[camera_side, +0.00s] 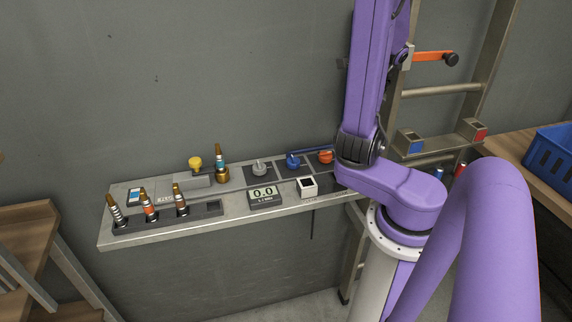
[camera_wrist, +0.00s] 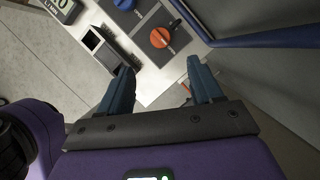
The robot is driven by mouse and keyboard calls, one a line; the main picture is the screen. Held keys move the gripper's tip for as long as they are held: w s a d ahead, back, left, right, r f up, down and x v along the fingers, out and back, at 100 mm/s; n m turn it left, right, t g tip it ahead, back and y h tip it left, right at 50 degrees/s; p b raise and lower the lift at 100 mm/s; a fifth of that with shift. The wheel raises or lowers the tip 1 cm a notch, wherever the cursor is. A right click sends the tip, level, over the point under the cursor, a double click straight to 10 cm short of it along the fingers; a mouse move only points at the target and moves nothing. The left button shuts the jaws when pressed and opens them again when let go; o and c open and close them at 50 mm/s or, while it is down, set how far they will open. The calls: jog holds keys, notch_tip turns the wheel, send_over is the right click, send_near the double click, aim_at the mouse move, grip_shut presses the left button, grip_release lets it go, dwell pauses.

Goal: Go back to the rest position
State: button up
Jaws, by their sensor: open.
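My gripper (camera_wrist: 163,78) shows in the wrist view with its two dark teal fingers apart and nothing between them. Below and between the fingertips is the edge of the light grey shelf, which also shows in the side view (camera_side: 235,207). An orange knob (camera_wrist: 160,38) lies just beyond the fingertips, apart from them. In the side view my purple arm stands at the right end of the shelf, and my gripper is hidden there.
A ladder (camera_side: 440,91) with an orange lever (camera_side: 432,56) stands behind. A blue crate (camera_side: 552,157) is at right.

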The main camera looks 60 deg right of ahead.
jog(key=w+a+n+g+y, duration=0.15)
jog(key=w+a+n, duration=0.45)
jog(key=n, duration=0.6)
jog(key=w+a+n+g, duration=0.3)
jog(key=a+n, duration=0.4)
jog(key=n, duration=0.4)
jog(key=s+a+n+h, duration=0.1)
jog(key=s+a+n, duration=0.5)
jog(key=n, duration=0.5)
jog(key=s+a+r+n+h, duration=0.1)
jog(key=s+a+n, duration=0.5)
jog(key=n, duration=0.6)
jog(key=shift+s+a+r, duration=0.15)
jog(key=shift+s+a, duration=0.15)
jog(key=shift+s, duration=0.2)
